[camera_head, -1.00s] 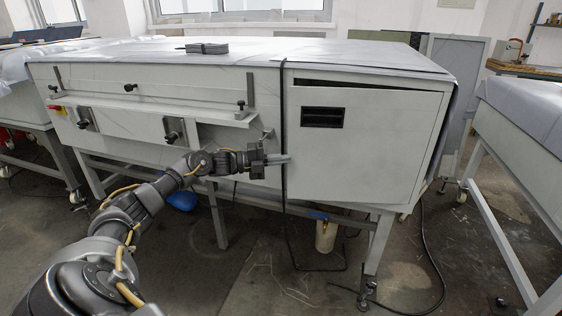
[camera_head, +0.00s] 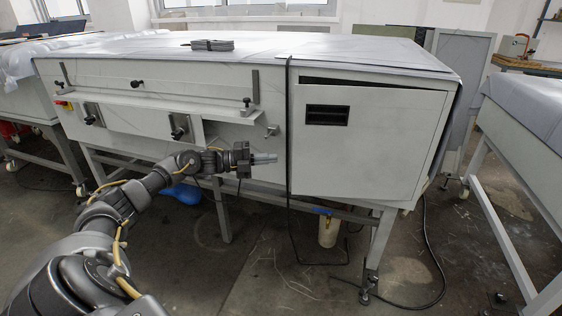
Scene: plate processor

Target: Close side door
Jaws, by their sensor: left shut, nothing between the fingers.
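The side door (camera_head: 365,150) is the pale grey panel on the right part of the plate processor (camera_head: 222,150). It has a black recessed handle (camera_head: 327,115). A dark gap shows along its top edge, so it does not look quite flush there. A black cable hangs down along its left edge. My left gripper (camera_head: 266,158) is shut and empty, pointing right, just left of the cable and the door's left edge. I cannot tell whether it touches the machine's front. My right gripper is not in view.
Several black knobs (camera_head: 179,126) and a small latch (camera_head: 271,131) stick out of the machine's front left of the door. Another covered table (camera_head: 530,112) stands at the right. A cable lies on the floor, with open floor in front of the machine.

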